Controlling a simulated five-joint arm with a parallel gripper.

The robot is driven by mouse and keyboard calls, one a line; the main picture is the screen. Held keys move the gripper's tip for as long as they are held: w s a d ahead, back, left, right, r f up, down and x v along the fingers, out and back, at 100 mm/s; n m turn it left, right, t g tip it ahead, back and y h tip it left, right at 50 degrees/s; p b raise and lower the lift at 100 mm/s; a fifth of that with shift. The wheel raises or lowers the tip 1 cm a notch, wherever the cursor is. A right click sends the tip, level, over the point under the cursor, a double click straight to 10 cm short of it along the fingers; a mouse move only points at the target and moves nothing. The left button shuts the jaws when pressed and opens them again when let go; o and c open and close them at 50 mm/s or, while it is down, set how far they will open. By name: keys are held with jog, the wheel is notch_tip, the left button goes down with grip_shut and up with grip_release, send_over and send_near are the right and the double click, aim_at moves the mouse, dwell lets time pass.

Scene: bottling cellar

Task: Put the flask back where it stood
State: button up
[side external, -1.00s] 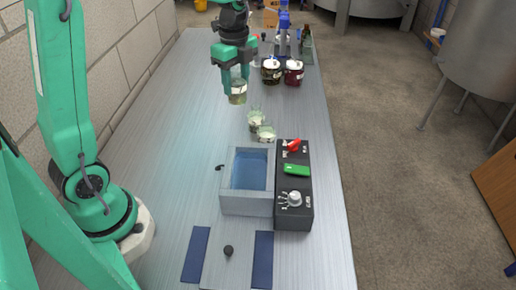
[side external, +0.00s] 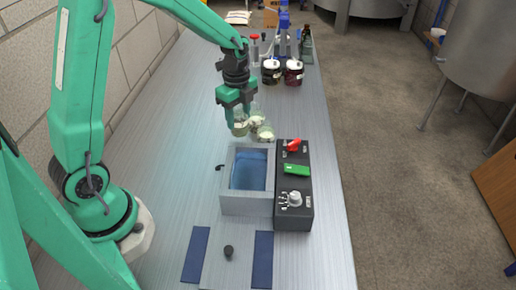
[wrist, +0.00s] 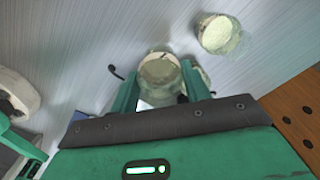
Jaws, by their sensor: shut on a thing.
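The flask (side external: 240,130), small and clear with pale contents, is between the fingers of my gripper (side external: 238,118), which is shut on it. It hangs low over the bench, just behind the water bath (side external: 230,208). Two similar flasks stand close by on its right, one behind (side external: 256,117) and one nearer (side external: 266,133). The wrist view shows the held flask (wrist: 160,70) from above between the fingertips (wrist: 157,80). Another flask (wrist: 220,35) stands apart to its upper right. A further glass shape is partly hidden behind the right finger. Whether the held flask touches the bench is unclear.
A black control box (side external: 293,215) with a red switch, green display and white knob adjoins the bath's right side. Two dark lidded jars (side external: 271,73) (side external: 293,73) stand farther back, before a blue stand (side external: 283,40). Open bench (side external: 180,150) lies left of the bath.

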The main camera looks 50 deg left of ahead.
aim_at(239, 129)
jog(key=shift+f, duration=1.8)
jog(key=shift+f, duration=0.8)
dwell(1.6)
jog(key=o, duration=1.7)
jog(key=shift+r, duration=0.1)
jog(key=shift+r, duration=2.95)
